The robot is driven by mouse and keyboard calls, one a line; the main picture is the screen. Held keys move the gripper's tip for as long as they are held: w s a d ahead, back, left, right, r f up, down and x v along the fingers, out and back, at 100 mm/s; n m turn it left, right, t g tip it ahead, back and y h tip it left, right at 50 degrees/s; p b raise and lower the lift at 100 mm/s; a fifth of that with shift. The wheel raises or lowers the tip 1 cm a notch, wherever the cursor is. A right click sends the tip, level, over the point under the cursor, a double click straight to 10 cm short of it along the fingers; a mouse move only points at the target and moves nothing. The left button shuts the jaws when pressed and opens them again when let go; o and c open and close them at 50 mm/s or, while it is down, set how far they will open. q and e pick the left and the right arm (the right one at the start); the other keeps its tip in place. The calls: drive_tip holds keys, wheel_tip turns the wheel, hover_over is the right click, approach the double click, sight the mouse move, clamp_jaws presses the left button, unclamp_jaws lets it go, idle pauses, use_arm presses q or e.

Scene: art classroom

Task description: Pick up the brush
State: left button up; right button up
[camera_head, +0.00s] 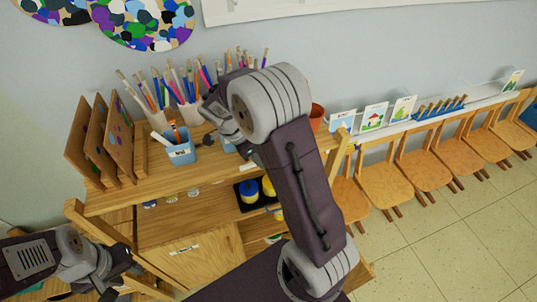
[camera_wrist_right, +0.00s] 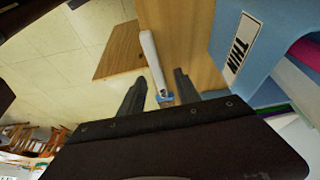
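In the right wrist view a slim white stick with a blue end (camera_wrist_right: 151,55), which looks like the brush, lies between the two fingers of my right gripper (camera_wrist_right: 159,84). The fingers are apart, with gaps on both sides of the stick. In the head view my right gripper (camera_head: 222,118) is over the wooden shelf top, and my arm hides the stick there. Brushes stand in cups (camera_head: 187,100) at the back of the shelf. My left gripper (camera_head: 122,284) is low at the left, away from the brushes; its fingers are unclear.
A blue cup (camera_head: 180,153) stands on the shelf top (camera_head: 125,197). A blue container with a "THIN" label (camera_wrist_right: 270,35) is close right of my right gripper. Upright wooden boards (camera_head: 100,140) stand left. Chairs (camera_head: 425,172) line the wall at right.

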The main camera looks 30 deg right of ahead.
drive_tip(key=shift+s+d+f, duration=0.15)
drive_tip(key=shift+s, duration=0.25)
drive_tip(key=shift+w+f, duration=0.1)
drive_tip(key=shift+w, duration=0.3)
clamp_jaws()
use_arm(q)
drive_tip(key=shift+s, duration=0.2)
use_arm(e)
drive_tip(key=shift+s, duration=0.2)
